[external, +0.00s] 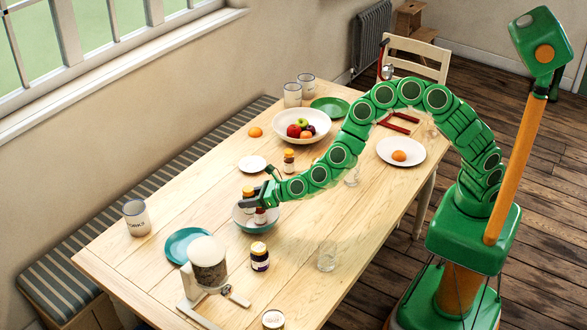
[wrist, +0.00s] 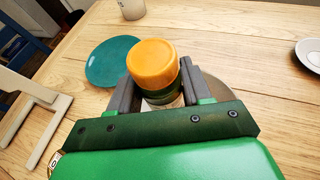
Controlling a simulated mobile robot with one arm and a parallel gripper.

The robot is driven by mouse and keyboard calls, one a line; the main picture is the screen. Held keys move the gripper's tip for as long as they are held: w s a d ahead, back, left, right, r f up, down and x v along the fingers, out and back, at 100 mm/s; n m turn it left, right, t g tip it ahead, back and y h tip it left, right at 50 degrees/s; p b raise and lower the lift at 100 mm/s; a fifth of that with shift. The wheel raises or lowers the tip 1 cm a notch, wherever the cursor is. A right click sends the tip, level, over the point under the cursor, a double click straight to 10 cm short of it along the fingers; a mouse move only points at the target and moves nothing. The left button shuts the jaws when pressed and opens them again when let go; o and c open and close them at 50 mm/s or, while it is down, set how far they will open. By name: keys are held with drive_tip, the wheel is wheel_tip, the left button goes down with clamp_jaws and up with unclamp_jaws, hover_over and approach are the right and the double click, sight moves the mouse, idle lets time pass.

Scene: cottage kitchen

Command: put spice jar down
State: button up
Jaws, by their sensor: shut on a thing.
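My gripper (external: 262,194) is shut on a spice jar (external: 260,216), reaching in over the table from the right. In the wrist view the jar's orange lid (wrist: 152,64) sits between the two grey fingers of my gripper (wrist: 156,76), with darker glass below it.
A clear glass (external: 327,257) is to the right. A small white saucer (external: 252,164) and a fruit bowl (external: 301,117) are behind. Bare wood lies between them.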

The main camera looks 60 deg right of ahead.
drive_tip(key=shift+f, duration=0.45)
drive_tip(key=o, duration=1.1)
drive_tip(key=shift+o, duration=0.2)
drive_tip(key=shift+r, duration=0.1)
drive_tip(key=shift+r, duration=0.6)
drive_tip(key=shift+v, duration=1.1)
drive_tip(key=v, duration=0.9)
drive_tip(key=shift+s+d, duration=0.2)
drive_tip(key=shift+s, duration=0.15)
drive_tip(key=shift+r, duration=0.1)
